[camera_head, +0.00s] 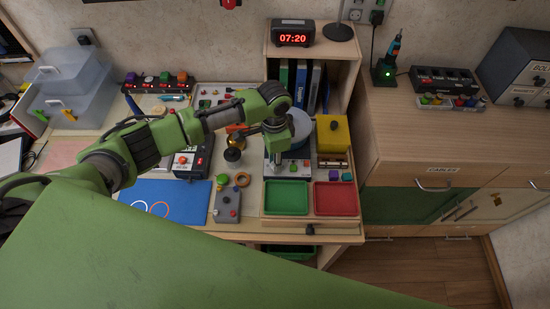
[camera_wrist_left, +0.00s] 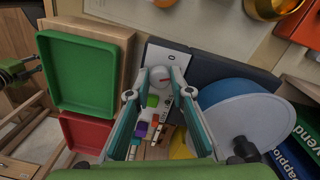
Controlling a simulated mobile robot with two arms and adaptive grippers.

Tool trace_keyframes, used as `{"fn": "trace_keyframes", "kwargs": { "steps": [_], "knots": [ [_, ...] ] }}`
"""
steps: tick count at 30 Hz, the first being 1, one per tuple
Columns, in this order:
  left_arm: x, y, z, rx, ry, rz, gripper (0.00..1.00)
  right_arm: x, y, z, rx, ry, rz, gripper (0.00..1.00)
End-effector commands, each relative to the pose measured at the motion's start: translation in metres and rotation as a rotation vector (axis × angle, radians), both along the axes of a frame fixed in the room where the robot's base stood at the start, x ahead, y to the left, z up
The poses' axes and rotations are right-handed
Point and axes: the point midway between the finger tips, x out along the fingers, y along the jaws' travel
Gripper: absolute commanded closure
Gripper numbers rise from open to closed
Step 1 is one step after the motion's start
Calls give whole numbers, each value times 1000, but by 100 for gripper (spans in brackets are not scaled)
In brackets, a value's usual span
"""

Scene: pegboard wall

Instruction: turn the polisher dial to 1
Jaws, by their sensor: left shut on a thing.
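The polisher has a blue and white disc (camera_head: 298,138), partly hidden behind my left arm in the head view; the disc (camera_wrist_left: 245,120) fills the right side of the left wrist view. Its pale dial (camera_wrist_left: 160,76), with a red pointer mark, sits on a white panel (camera_wrist_left: 166,54) bearing a 0 label. My left gripper (camera_head: 274,160) is down at the panel. In the wrist view its fingers (camera_wrist_left: 161,84) are on either side of the dial and shut on it. The head view hides the dial behind the gripper.
A green tray (camera_head: 286,197) and a red tray (camera_head: 335,198) lie just in front of the polisher. A yellow block (camera_head: 332,134) stands to its right. A grey box with knobs (camera_head: 227,204) and a blue mat (camera_head: 165,201) lie to the left.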

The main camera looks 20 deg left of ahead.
Motion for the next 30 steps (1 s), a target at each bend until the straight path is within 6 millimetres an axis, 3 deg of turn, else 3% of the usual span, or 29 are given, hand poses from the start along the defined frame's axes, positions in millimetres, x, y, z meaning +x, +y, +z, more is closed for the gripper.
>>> {"fn": "trace_keyframes", "kwargs": {
  "steps": [21, 22, 24, 30],
  "knots": [
    [0, -1, 0, -3, -1, -89, 100, 0, 1, 4, 2, 0, 0, 75],
    [0, -1, 0, -3, -1, -89, 77, 0, 2, 4, 2, 0, 0, 75],
    [0, -1, 0, -3, -1, -89, 63, 0, 2, 4, 3, 1, 0, 75],
    [0, -1, 0, -2, 0, -88, 63, 0, 3, 4, 3, 1, 0, 75]
  ]
}}
